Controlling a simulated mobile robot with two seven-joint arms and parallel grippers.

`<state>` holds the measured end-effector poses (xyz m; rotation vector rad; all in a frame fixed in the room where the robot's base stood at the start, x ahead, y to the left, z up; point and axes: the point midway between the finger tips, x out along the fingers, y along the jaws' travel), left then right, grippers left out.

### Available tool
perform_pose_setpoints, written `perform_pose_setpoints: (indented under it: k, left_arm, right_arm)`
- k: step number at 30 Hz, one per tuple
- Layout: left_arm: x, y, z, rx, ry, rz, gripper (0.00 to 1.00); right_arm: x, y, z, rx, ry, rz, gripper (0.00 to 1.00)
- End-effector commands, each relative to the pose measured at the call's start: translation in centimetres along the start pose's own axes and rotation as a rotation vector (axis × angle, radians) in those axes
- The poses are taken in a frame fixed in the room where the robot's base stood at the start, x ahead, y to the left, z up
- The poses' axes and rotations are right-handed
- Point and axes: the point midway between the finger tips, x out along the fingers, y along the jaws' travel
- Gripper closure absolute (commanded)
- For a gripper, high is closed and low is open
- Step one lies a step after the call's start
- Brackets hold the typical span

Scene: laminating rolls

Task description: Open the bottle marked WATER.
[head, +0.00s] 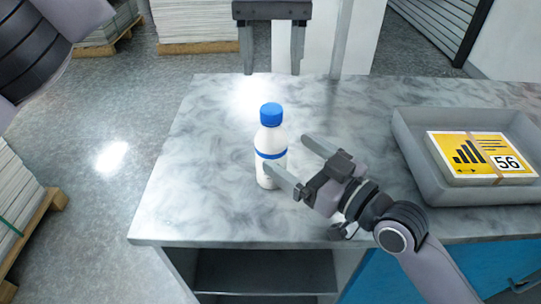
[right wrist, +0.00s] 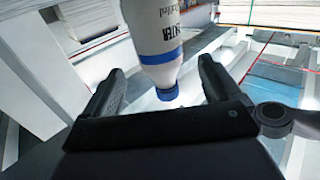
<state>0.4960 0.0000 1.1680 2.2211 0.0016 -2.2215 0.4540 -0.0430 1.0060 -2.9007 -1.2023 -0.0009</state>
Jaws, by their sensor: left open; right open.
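A white bottle (head: 271,140) with a blue cap and blue band stands upright on the grey marbled table (head: 200,170). It also shows upside down in the right wrist view (right wrist: 155,22), its blue cap (right wrist: 167,94) on and part of a label ending in "TER" readable. My right gripper (head: 292,152) is open beside the bottle; one finger overlaps the lower body in the head view. In the right wrist view the bottle lies in the gap between the fingers, not gripped. My left gripper (head: 271,72) is open and empty, above and beyond the cap at the table's far edge.
A grey tray (head: 408,150) at the table's right holds a strapped stack with a yellow label (head: 480,155) marked 56. Pallets of paper (head: 195,22) stand on the floor behind and at left. The table left of the bottle is clear.

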Motion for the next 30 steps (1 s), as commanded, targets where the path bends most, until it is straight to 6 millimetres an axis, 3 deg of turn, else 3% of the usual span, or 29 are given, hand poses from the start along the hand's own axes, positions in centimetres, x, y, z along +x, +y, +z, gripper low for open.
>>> perform_pose_setpoints:
  k: [6, 12, 26, 29, 30]
  left_arm:
    - [0.0, 0.0, 0.0, 0.001, 0.000, 0.000, 0.41]
    - [0.0, 0.0, 0.0, 0.001, 0.000, 0.000, 0.41]
    - [0.0, 0.0, 0.0, 0.001, 0.000, 0.000, 0.41]
    - [0.0, 0.0, 0.0, 0.001, 0.000, 0.000, 0.41]
    - [0.0, 0.0, 0.0, 0.001, 0.000, 0.000, 0.41]
  right_arm:
    - [4.2, 0.0, -0.1, 0.001, 0.002, 0.000, 0.09]
    - [6.7, 0.0, 0.0, 0.000, 0.000, 0.000, 0.09]
    - [7.8, -0.1, 0.0, -0.002, -0.001, 0.000, 0.09]
    - [7.8, -0.1, 0.0, -0.002, -0.001, 0.000, 0.35]
    - [7.8, -0.1, 0.0, -0.002, -0.001, 0.000, 0.48]
